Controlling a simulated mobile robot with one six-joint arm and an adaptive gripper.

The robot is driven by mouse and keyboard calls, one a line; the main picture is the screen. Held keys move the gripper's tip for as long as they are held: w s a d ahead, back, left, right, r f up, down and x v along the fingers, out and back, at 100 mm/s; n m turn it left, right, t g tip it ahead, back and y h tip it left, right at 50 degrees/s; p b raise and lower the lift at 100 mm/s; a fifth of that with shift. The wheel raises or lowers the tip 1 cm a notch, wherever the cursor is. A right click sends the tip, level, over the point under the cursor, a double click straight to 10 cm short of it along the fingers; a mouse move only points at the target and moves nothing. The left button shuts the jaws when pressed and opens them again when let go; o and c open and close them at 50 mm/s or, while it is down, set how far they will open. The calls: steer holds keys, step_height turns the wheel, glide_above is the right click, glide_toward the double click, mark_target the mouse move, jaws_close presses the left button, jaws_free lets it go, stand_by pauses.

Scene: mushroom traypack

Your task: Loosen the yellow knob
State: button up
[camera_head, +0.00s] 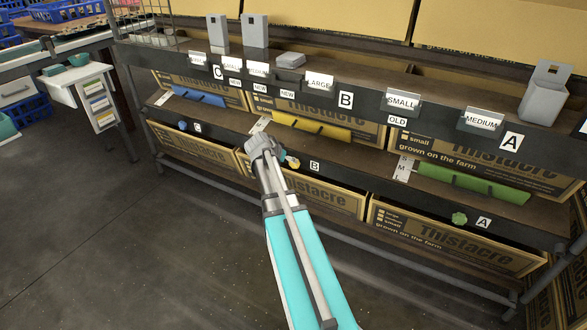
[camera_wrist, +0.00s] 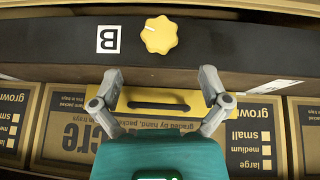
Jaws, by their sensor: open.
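The yellow knob (camera_wrist: 159,35) is a lobed knob with a small white mark, set on the dark rail beside a white B label (camera_wrist: 108,39) in the wrist view. In the head view the knob (camera_head: 293,162) shows small, just right of my gripper (camera_head: 268,146), which partly blocks the area. In the wrist view my gripper (camera_wrist: 162,86) is open and empty. Its two fingers are spread wide, and the knob lies beyond the fingertips, between their lines and apart from them.
A green knob (camera_head: 459,219) and a blue knob (camera_head: 183,126) sit on the same rail. Cardboard boxes (camera_head: 330,194) fill the shelf below. The floor (camera_head: 130,240) at left is clear.

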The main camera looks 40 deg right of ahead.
mark_target(294, 168)
steer(key=shift+b+x, duration=2.4)
steer(key=shift+x, duration=1.5)
steer(key=c, duration=1.2)
steer(key=shift+o, duration=0.2)
